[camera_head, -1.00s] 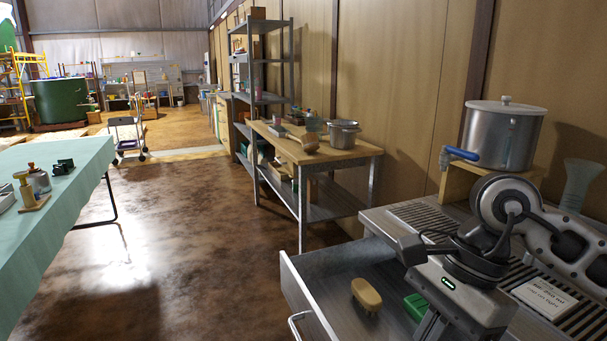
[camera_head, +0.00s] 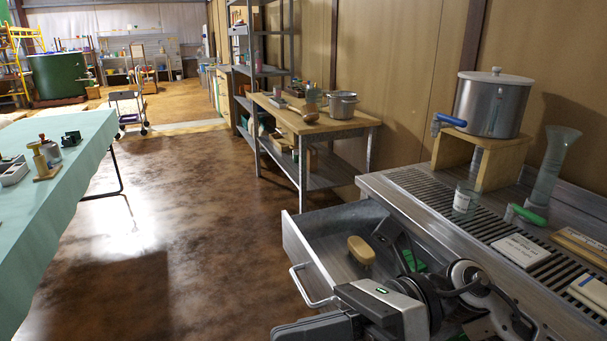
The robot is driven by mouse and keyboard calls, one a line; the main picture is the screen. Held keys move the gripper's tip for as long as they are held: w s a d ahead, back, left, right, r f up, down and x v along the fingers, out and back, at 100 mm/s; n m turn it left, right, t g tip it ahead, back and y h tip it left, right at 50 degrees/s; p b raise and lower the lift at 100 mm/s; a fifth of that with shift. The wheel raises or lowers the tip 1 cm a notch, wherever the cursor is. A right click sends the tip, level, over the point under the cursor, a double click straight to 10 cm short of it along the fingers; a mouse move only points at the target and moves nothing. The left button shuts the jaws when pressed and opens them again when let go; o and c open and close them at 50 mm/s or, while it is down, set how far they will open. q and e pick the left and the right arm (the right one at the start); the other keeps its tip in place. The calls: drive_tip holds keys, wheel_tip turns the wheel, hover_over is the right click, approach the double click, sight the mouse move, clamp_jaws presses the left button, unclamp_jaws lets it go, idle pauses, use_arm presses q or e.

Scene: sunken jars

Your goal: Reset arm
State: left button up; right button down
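My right arm comes in at the bottom right and reaches over the front of an open metal drawer (camera_head: 318,268). Its grey wrist housing with a small green light lies low, by the drawer's handle. The fingers of my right gripper cannot be made out clearly, so I cannot tell whether it is open or shut. My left arm and gripper are out of view. A tan oval brush (camera_head: 361,250) lies in the drawer, with a green thing (camera_head: 413,261) partly hidden behind my arm.
A metal pot with a blue tap (camera_head: 492,104) stands on a wooden stand on the slatted counter. A glass (camera_head: 464,200), a tall glass vessel (camera_head: 553,168) and a white label card (camera_head: 521,250) are there too. A green-covered table (camera_head: 75,165) stands left. The floor between is clear.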

drive_tip(key=w+d+f+m+t+h, duration=0.1)
drive_tip(key=w+d+f+m+t, duration=0.15)
drive_tip(key=m+t, duration=0.7)
drive_tip(key=w+d+f+m+t+h, duration=0.2)
drive_tip(key=w+m+t, duration=0.3)
drive_tip(key=m, duration=0.8)
drive_tip(key=w+d+f+m+t+h, duration=0.1)
drive_tip(key=w+d+f+m+t, duration=0.15)
drive_tip(key=m+t, duration=0.8)
drive_tip(key=s+d+f+m+g+h, duration=0.3)
drive_tip(key=f+m, duration=0.5)
drive_tip(key=f, duration=0.3)
drive_tip(key=s+d+f+m+g+h, duration=0.4)
drive_tip(key=s+f+m+g+h, duration=0.2)
drive_tip(key=f, duration=0.5)
drive_tip(key=shift+s+f+m+h+p, duration=0.25)
drive_tip(key=shift+s+m+h, duration=0.35)
drive_tip(key=shift+s+m, duration=0.6)
